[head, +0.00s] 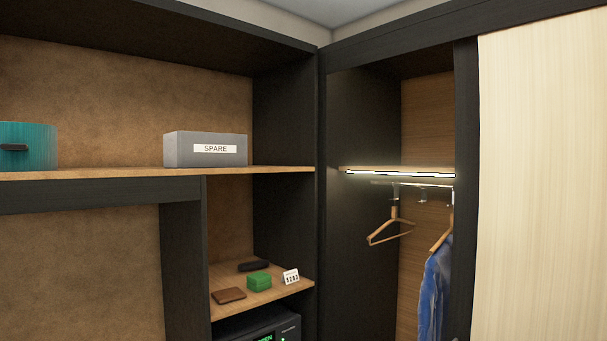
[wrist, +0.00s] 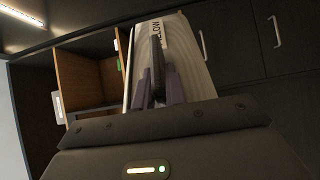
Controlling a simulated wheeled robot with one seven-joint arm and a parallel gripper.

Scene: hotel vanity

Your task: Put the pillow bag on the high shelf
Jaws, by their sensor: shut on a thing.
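The pale pillow bag (wrist: 192,62), with lettering that partly reads "LLOW", shows in the wrist view just beyond my gripper (wrist: 158,80). My gripper is shut on the bag's dark upright handle (wrist: 156,52). The fingers hide part of the bag. Neither the bag nor my gripper is in the head view. A long wooden upper shelf (head: 110,172) runs across the left of the head view. A lit shelf (head: 395,171) sits in the wardrobe at the right; I cannot tell for sure which one is the high shelf.
A grey SPARE box (head: 190,152) and a teal box (head: 32,146) stand on the upper shelf, with bare room between them. Below are a green box (head: 259,282), a brown wallet (head: 229,296) and a safe (head: 262,327). Hangers (head: 391,228) and a blue garment (head: 434,290) hang right.

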